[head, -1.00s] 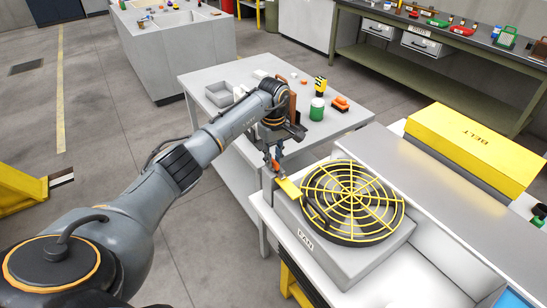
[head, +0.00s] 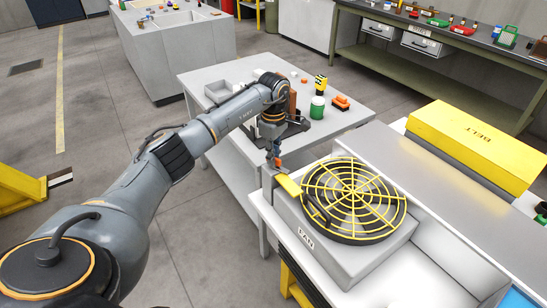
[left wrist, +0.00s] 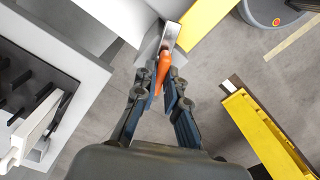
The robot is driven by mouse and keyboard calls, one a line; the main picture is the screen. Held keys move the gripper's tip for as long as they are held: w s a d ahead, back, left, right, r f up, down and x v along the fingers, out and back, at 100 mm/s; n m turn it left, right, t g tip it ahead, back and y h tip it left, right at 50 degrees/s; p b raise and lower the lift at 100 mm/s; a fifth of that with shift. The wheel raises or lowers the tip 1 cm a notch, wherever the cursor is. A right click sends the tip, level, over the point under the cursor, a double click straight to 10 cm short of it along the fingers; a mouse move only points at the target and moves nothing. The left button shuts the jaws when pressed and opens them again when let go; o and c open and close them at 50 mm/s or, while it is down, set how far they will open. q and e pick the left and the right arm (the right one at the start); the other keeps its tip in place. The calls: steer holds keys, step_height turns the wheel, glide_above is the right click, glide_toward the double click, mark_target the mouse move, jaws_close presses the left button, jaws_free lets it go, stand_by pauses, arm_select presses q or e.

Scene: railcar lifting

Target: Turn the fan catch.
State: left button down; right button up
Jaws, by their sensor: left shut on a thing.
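The grey fan box (head: 338,258), labelled FAN, carries a round yellow grille (head: 353,198) on its top. A yellow tab (head: 289,185) lies at the grille's left edge, close to the fingers of my left gripper (head: 275,160). In the left wrist view, my left gripper (left wrist: 165,98) is shut on an orange handle (left wrist: 163,70), with a finger at either side. A grey metal piece (left wrist: 171,37) shows beyond the handle's far end. I cannot tell exactly how the handle joins the tab. My right gripper is not in view.
A grey table (head: 345,120) behind the box bears a green-and-white jar (head: 317,108), a yellow-and-black object (head: 320,85) and an orange piece (head: 341,102). A yellow BELT box (head: 475,140) stands at the right. Floor is open at the left.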

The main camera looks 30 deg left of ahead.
arm_select(q)
steer(key=n, duration=0.2)
steer(key=shift+n+b, duration=0.3)
steer(key=shift+n, duration=0.1)
steer(key=n, duration=0.3)
steer(key=shift+n, duration=0.3)
steer(key=n, duration=0.3)
steer(key=shift+n+b, duration=0.3)
steer(key=shift+n, duration=1.5)
steer(key=c, duration=1.4)
jaws_free()
step_height(320, 180, up, 12)
